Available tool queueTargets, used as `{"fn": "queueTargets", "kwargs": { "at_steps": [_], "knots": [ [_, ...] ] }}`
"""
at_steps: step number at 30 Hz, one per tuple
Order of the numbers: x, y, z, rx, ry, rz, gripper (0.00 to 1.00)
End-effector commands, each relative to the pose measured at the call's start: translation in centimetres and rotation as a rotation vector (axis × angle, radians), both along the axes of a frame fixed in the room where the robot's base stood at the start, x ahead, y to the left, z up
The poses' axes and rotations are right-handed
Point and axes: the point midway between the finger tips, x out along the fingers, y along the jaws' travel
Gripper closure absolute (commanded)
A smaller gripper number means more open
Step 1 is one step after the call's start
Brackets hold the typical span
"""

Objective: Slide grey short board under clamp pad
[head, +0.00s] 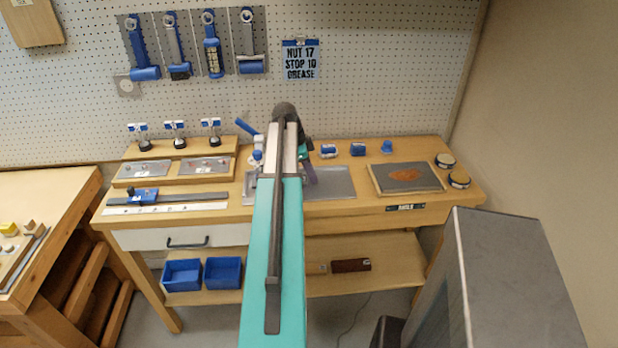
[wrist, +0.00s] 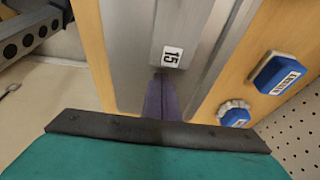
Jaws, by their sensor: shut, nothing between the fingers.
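My gripper (wrist: 160,82) shows in the wrist view as two purple fingers pressed together, with nothing between them. Its tips are over or against a grey metal surface, close below a white tag marked 15 (wrist: 172,57); I cannot tell whether they touch. In the head view a purple part of it (head: 312,175) shows just right of my arm. A flat grey plate (head: 335,184) lies on the bench there. I cannot tell whether it is the short board. A blue handle (head: 247,127) stands left of my arm. The clamp pad is not visible; my arm covers that area.
A board with a brown patch (head: 407,177) lies right. Grey plates on wooden stands (head: 145,169) and a blue-topped fixture (head: 143,195) fill the left.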

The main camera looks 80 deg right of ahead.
Motion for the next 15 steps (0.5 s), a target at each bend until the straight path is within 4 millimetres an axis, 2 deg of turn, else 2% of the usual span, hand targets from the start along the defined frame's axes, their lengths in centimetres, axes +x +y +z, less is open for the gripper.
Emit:
{"fn": "queueTargets", "kwargs": {
  "at_steps": [6,15],
  "knots": [
    [-1.9,-1.0,0.0,0.000,0.000,0.000,1.00],
    [-0.3,-0.4,3.6,-0.002,-0.001,0.005,1.00]
  ]
}}
